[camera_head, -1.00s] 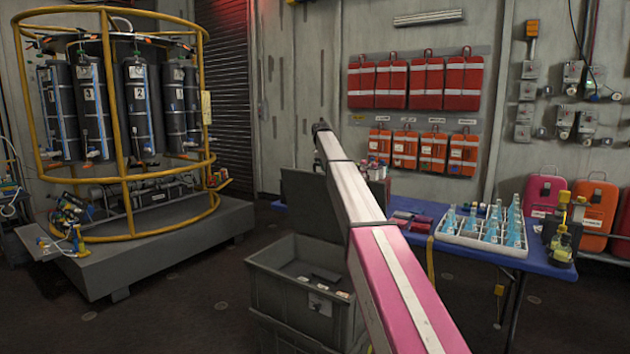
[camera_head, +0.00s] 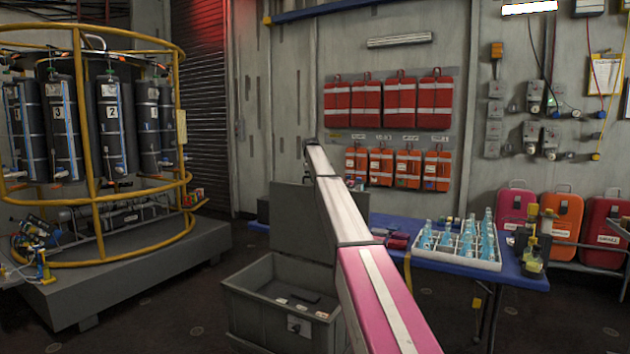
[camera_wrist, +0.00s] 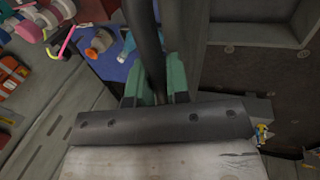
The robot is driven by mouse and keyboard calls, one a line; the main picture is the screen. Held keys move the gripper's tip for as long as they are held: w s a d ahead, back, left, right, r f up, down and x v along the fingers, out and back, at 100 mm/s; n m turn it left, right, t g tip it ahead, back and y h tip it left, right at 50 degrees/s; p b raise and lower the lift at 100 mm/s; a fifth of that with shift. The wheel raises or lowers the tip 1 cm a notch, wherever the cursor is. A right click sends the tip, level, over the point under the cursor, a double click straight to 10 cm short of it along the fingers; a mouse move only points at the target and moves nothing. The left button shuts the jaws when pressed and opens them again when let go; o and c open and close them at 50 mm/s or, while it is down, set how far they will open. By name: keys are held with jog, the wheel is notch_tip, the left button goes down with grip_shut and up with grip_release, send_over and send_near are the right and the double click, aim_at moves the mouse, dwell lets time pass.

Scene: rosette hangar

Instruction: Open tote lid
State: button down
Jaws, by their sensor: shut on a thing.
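The grey tote (camera_head: 262,318) stands on the floor below the arm, its top open and its inside partly visible. Its dark grey lid (camera_head: 292,205) stands raised, roughly upright, at the tote's back side. My arm crosses in front of the lid and hides part of it and the tote's right side. In the wrist view my gripper (camera_wrist: 156,88) shows two green fingers, shut on a dark edge (camera_wrist: 148,40) that appears to be the lid's. Part of the tote's rim seems to show at upper right.
A blue table (camera_head: 515,282) with a white rack of bottles (camera_head: 458,258) stands to the right. A yellow-framed cylinder carousel (camera_head: 95,150) on a grey plinth is at left. Colored cases (camera_head: 560,222) line the back right wall. Dark floor is clear in front of the plinth.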

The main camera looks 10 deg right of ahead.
jog(key=c, duration=1.1)
grip_release()
jog(key=shift+r, duration=0.15)
jog(key=v, duration=1)
jog(key=shift+r, duration=0.25)
jog(key=shift+s+a+f, duration=0.1)
jog(key=shift+s, duration=0.05)
